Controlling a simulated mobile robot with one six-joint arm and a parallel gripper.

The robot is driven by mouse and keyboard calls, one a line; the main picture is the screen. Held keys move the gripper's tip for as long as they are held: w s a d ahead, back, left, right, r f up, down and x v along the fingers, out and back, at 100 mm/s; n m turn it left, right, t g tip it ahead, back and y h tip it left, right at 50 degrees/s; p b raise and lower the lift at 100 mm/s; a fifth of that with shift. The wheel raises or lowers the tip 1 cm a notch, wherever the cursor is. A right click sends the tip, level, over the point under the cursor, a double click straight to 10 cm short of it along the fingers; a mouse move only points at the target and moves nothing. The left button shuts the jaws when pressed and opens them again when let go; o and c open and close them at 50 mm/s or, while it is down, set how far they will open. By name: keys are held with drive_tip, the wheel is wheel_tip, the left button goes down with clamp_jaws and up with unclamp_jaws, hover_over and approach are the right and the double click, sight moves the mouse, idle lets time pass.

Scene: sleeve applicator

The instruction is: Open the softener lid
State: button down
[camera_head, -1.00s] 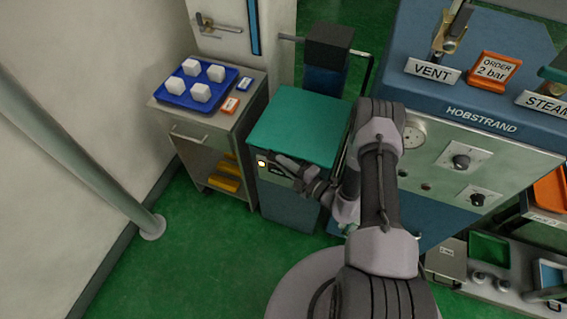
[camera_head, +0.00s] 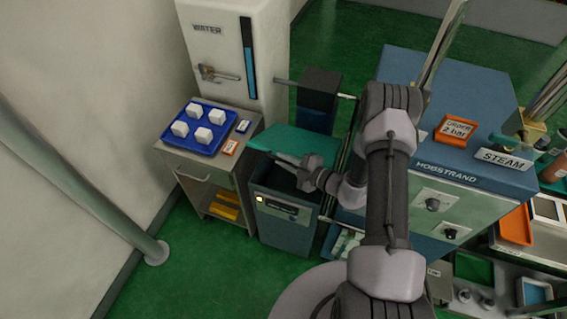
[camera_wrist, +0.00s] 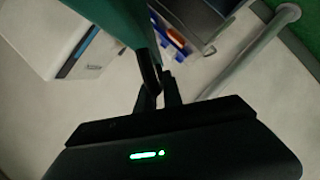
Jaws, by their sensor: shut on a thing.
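The softener (camera_head: 285,236) is a blue-grey box with a small lit display on its front. Its teal lid (camera_head: 318,146) is tilted up at the front, with a dark opening showing beneath it. My gripper (camera_head: 281,160) is at the lid's raised front edge and shut on it. In the wrist view my gripper (camera_wrist: 153,72) has its fingers at the edge of the teal lid (camera_wrist: 110,16). The exact grip is dark and partly hidden.
A cart with a blue tray (camera_head: 178,143) of several white cubes stands to the left. A white water cabinet (camera_head: 217,45) is behind it. The large blue Hobstrand machine (camera_head: 440,110) stands close on the right. Green floor is free in front.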

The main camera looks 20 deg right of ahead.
drive_tip(key=shift+r, duration=0.1)
drive_tip(key=c, duration=1.5)
unclamp_jaws()
drive_tip(key=shift+w+d, duration=0.1)
drive_tip(key=shift+r, duration=0.45)
drive_tip(key=r, duration=0.1)
drive_tip(key=r+p, duration=0.1)
drive_tip(key=r, duration=0.1)
drive_tip(key=shift+s, duration=0.25)
drive_tip(key=s+r+p, duration=0.1)
drive_tip(key=s+p, duration=0.1)
drive_tip(key=s, duration=1.3)
drive_tip(key=shift+s+a, duration=0.3)
drive_tip(key=shift+a, duration=0.1)
